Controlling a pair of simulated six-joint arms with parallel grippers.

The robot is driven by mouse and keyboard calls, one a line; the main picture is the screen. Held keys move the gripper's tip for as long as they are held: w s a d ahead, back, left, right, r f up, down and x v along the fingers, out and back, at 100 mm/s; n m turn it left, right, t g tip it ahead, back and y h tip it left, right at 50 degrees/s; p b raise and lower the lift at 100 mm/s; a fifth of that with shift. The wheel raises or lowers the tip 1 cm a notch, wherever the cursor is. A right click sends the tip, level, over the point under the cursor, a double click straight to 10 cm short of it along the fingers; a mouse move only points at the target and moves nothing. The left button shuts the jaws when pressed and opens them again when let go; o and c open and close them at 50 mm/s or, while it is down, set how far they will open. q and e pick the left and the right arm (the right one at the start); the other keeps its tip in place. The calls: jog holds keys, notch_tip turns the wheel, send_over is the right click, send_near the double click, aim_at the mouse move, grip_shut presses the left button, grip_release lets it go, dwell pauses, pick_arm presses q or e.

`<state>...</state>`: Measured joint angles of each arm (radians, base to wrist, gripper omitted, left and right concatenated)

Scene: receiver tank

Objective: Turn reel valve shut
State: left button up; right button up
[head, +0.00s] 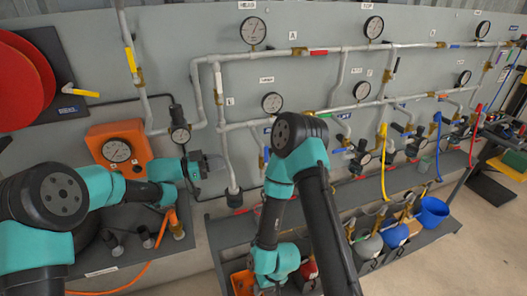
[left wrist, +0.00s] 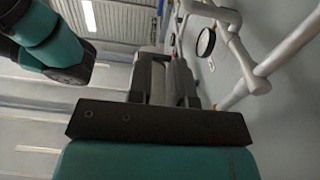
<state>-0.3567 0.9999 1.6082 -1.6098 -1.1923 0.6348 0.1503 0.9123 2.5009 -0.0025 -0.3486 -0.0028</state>
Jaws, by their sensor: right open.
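The valve with a yellow handle (head: 85,93) is on the wall panel at the upper left, beside the red hose reel (head: 22,82) and above a small blue label (head: 70,110). The handle lies nearly level, pointing right. My left gripper (head: 207,166) is right of and below this valve, clear of it, in front of the panel near the pipes. Its fingers also show in the left wrist view (left wrist: 165,80), but their gap is unclear. My right wrist (head: 275,262) hangs low at the bottom centre, far from the valve; its fingertips are barely visible.
An orange gauge box (head: 118,150) stands below the reel valve, and a small gauge (head: 180,135) is close to my left gripper. Grey pipes with several gauges and coloured handles cover the panel to the right.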

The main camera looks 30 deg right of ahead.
pick_arm(q)
send_over(266, 163)
jog(key=shift+w+d, duration=0.15)
dwell(0.8)
grip_shut()
